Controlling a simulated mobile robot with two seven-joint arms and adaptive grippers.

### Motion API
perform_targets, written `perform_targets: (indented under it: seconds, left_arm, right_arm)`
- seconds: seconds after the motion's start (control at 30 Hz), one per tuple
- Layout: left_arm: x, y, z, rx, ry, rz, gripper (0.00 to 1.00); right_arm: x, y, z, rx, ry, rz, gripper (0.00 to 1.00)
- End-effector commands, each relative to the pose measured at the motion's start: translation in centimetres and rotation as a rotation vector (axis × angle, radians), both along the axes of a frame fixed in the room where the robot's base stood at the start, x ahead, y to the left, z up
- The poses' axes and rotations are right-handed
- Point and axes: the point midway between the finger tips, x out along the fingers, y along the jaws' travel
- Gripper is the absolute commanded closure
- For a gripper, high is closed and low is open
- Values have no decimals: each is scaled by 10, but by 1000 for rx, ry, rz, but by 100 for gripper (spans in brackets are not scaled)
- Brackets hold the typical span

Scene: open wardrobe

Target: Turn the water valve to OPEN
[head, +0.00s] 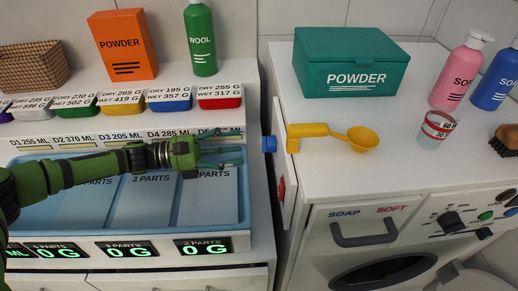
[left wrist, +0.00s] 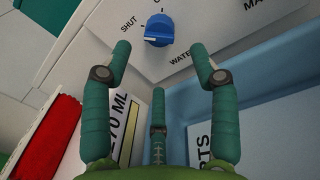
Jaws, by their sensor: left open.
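The water valve is a blue round knob (head: 268,144) on the left side of the white washer cabinet (head: 370,170) in the head view. In the left wrist view the blue knob (left wrist: 158,29) sits at top centre on a pale panel, with SHUT printed to its left and WATER below it. Another label above it is cut off by the frame's edge. My left gripper (head: 225,156) is open and empty, its teal fingers pointing at the knob from the left with a gap between. In the left wrist view its fingers (left wrist: 161,65) spread below the knob without touching it. My right gripper is not seen.
My left arm reaches over a blue compartment tray (head: 95,205). Labelled colour-rimmed tubs (head: 219,97) stand behind it. A yellow scoop (head: 320,131) lies on the cabinet top close to the knob. A green powder box (head: 350,68) and soap bottles (head: 461,72) stand farther back.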

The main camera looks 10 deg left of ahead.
Motion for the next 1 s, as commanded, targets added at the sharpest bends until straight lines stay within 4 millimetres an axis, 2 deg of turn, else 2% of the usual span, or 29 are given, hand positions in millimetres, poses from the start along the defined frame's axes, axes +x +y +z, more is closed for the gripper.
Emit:
perform_targets:
  seconds: [0.2,0.4,0.77,0.8,0.87,0.9,1.0]
  left_arm:
    - [8,-35,4,-5,1,-5,40]
    - [14,-57,3,-6,1,-3,40]
    - [16,-63,2,-5,0,-1,40]
    - [16,-63,2,-5,1,-1,55]
    - [16,-63,2,-6,0,-1,80]
    - [16,-63,2,-6,0,-1,95]
    - [16,-63,2,-6,0,-1,96]
  right_arm:
    - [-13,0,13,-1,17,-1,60]
    - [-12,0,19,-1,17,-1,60]
    - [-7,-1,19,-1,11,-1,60]
    - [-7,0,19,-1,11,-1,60]
    - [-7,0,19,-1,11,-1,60]
    - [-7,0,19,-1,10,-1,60]
    - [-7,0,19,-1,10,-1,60]
